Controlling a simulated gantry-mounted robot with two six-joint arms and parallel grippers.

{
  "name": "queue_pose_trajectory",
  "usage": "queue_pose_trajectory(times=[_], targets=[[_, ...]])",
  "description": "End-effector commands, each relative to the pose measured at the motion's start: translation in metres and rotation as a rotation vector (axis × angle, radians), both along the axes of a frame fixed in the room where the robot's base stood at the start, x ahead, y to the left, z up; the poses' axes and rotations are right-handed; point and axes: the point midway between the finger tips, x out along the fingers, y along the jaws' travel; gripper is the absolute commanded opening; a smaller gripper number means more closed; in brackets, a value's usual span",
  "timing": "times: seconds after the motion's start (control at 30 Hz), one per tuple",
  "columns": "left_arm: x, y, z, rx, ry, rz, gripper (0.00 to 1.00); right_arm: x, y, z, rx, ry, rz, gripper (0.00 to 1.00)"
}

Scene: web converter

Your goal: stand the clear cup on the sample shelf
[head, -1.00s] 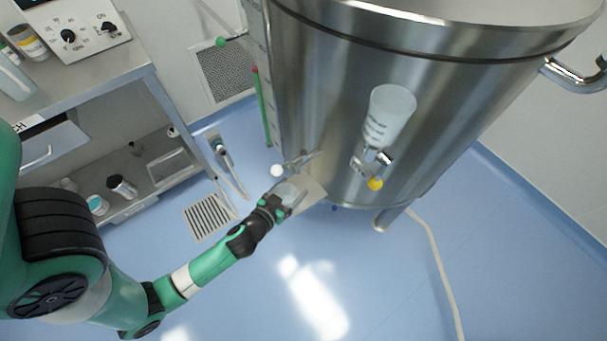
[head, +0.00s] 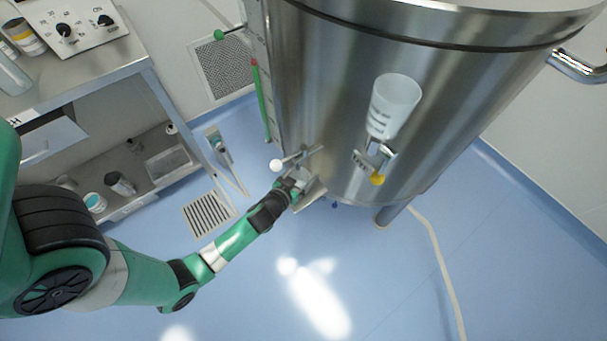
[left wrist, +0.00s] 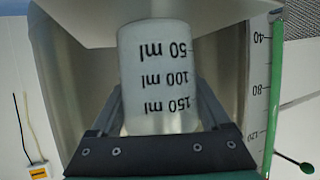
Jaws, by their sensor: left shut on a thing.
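My left gripper (head: 297,182) is shut on the clear cup (left wrist: 160,75), a translucent cup with black ml marks. In the left wrist view the cup sits between the two fingers, its marks upside down in the picture. In the head view the gripper mostly hides it. The sample shelf (head: 314,195) is a small pale plate on the lower side of the steel tank, right at the gripper. A pale flat surface, probably the shelf, crosses the top of the left wrist view (left wrist: 150,9), at the cup's far end. I cannot tell whether they touch. My right gripper is out of view.
The steel tank (head: 340,120) fills the centre. A valve with a white ball (head: 276,165) is just above the gripper. A second graduated cup (head: 394,105) is at the tank front above a yellow-knobbed fitting (head: 377,179). A bench (head: 100,85) stands left.

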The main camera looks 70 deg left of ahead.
Motion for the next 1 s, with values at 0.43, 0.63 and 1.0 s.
queue_pose_trajectory(times=[0.43,0.63,1.0], targets=[[0.000,0.000,0.002,0.001,-0.001,0.000,1.00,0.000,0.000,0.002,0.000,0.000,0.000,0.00],[-0.023,-0.017,0.013,0.000,0.002,-0.002,1.00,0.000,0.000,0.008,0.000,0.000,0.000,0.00],[-0.083,-0.060,0.041,0.000,0.001,-0.004,1.00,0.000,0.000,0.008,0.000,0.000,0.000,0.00]])
